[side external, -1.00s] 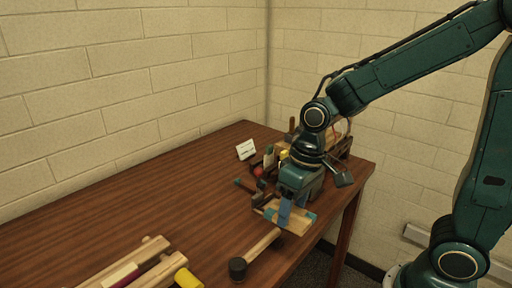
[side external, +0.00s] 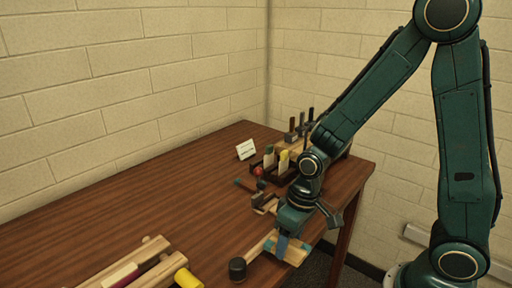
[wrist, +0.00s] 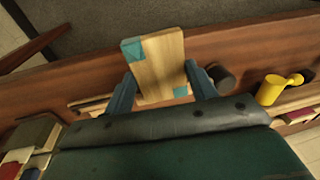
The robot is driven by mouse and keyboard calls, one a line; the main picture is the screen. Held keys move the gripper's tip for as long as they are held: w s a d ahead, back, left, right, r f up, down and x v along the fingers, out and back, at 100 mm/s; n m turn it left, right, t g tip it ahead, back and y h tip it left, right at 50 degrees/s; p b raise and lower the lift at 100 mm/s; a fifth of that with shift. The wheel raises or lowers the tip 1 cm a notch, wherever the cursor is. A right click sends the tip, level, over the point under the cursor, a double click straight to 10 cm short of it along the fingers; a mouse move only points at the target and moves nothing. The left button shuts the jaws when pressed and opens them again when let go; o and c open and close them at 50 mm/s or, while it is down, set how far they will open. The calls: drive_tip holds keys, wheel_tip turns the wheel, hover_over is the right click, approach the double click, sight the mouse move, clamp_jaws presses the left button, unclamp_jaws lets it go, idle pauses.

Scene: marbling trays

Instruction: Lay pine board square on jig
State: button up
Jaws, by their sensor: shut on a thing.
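The pine board (side external: 294,253) is pale wood with teal corners. My gripper (side external: 284,240) is shut on it near the front right edge of the table. In the wrist view the board (wrist: 158,62) sits between the two blue fingers of my gripper (wrist: 162,88), and its far end points toward the table edge. Whether the board touches the table is unclear. Two parallel wooden rails (side external: 157,272) lie at the lower left, cut off by the frame. I cannot tell whether they are the jig.
A dark-headed mallet (side external: 238,269) lies close beside the board. A yellow cylinder (side external: 188,279) is by the rails. A dark rack (side external: 262,172), a white card (side external: 246,150) and upright tools (side external: 291,134) stand at the back. The table's left middle (side external: 150,205) is clear.

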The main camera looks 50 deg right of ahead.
drive_tip(key=shift+w, duration=0.1)
drive_tip(key=w+d, duration=0.3)
drive_tip(key=d, duration=0.1)
drive_tip(key=w+d, duration=0.3)
drive_tip(key=d, duration=0.1)
drive_tip(key=w+d, duration=0.3)
drive_tip(key=d, duration=0.1)
drive_tip(key=shift+w, duration=0.35)
drive_tip(key=shift+w+d, duration=0.8)
drive_tip(key=shift+d, duration=0.2)
wheel_tip(320, 180, down, 2)
drive_tip(key=shift+f, duration=0.6)
drive_tip(key=c, duration=0.3)
drive_tip(key=o, duration=1.4)
